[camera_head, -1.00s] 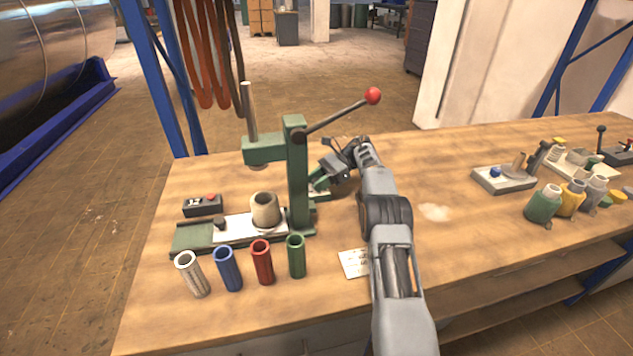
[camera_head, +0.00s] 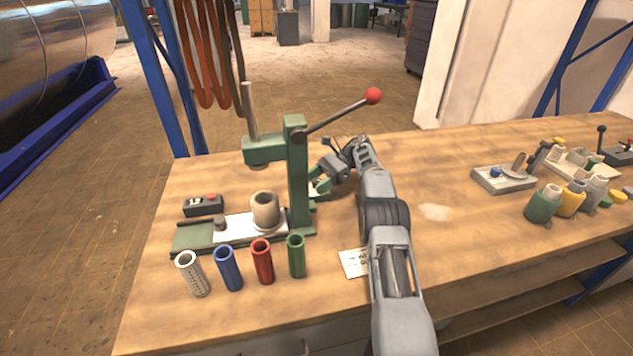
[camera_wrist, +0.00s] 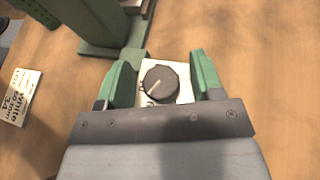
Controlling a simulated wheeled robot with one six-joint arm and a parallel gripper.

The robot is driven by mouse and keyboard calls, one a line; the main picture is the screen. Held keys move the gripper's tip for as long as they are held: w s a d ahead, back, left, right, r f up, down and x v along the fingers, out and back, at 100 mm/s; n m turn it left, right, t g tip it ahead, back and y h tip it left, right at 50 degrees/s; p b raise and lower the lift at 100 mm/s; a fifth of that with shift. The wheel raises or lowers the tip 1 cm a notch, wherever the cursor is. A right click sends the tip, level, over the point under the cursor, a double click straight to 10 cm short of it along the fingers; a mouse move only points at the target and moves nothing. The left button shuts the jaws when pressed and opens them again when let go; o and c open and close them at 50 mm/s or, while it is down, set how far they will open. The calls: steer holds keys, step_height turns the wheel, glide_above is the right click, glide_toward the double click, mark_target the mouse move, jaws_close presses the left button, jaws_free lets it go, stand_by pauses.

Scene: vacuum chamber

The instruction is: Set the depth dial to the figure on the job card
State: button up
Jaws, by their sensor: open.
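The depth dial (camera_wrist: 160,84) is a dark round knob with a pale pointer line aimed to the lower left. It sits on a white plate (camera_wrist: 183,90) whose marks are mostly covered. My gripper (camera_wrist: 161,72) is open, its two green fingers on either side of the dial with a gap at each side. In the head view my gripper (camera_head: 325,178) is beside the press column, partly hidden, and the dial cannot be made out. The job card (camera_head: 353,263) lies on the bench left of my arm. In the wrist view the card (camera_wrist: 17,97) reads "white" and apparently "34".
The green press (camera_head: 297,180) stands close left of my gripper, its red-knobbed lever (camera_head: 338,114) reaching above my arm. White, blue, red and green tubes (camera_head: 228,268) stand in front of it. Bottles (camera_head: 570,200) and fixtures (camera_head: 503,180) are at the right. Bench between is clear.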

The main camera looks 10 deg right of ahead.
mark_target(318, 181)
steer(key=shift+r, duration=0.25)
steer(key=r, duration=0.3)
steer(key=shift+s+b, duration=0.2)
steer(key=shift+b, duration=0.15)
steer(key=s+r+b, duration=0.4)
steer(key=s+r, duration=0.5)
steer(key=s, duration=0.4)
steer(key=shift+s+r, duration=0.3)
steer(key=shift+s, duration=0.05)
